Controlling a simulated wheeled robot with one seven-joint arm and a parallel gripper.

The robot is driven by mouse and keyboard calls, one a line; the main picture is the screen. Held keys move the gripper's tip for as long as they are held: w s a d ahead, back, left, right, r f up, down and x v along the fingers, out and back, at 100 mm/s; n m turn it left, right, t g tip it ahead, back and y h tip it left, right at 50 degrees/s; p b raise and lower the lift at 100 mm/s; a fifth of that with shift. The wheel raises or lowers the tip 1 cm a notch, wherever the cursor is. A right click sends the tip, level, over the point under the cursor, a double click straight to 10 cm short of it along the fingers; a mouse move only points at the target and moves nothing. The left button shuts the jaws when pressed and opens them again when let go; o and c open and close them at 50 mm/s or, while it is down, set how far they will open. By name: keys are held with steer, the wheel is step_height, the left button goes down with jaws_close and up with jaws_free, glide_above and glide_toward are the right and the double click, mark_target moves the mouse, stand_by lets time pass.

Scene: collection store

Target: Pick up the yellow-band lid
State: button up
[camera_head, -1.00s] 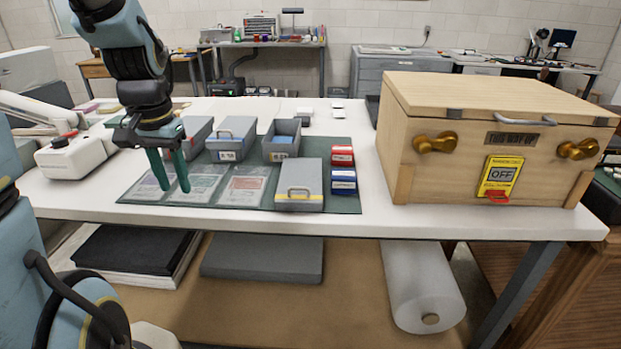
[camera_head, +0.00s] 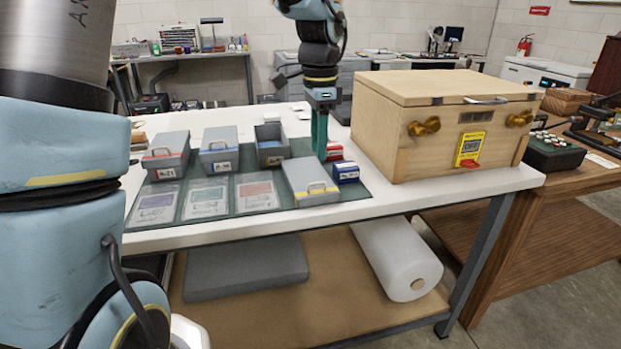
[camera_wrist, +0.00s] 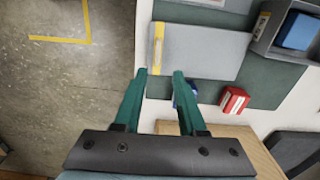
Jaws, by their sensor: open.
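The yellow-band lid (camera_head: 305,176) is a flat grey slab with a yellow stripe and a handle along its front edge. It lies at the front of the dark green mat (camera_head: 258,158). In the wrist view the lid (camera_wrist: 205,52) lies beyond the fingertips, its yellow band to the left. My gripper (camera_head: 320,155) points down above the mat by the lid's right side in the head view. Its green fingers (camera_wrist: 160,73) are apart with nothing held between them. The head view does not clearly show its height over the lid.
A blue box (camera_head: 346,172) and a red box (camera_head: 334,150) stand right of the lid, close to my fingers. A large wooden crate (camera_head: 440,130) blocks the right side.

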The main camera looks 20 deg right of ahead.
mark_target(317, 179)
step_height(317, 179, down, 3)
steer(key=shift+s+a+f+p, duration=0.15)
steer(key=shift+f+p, duration=0.3)
steer(key=shift+f, duration=0.9)
steer(key=shift+s+a+f+p, duration=0.1)
steer(key=shift+f+p, duration=0.3)
steer(key=shift+f, duration=0.95)
steer(key=shift+c, duration=0.3)
jaws_close()
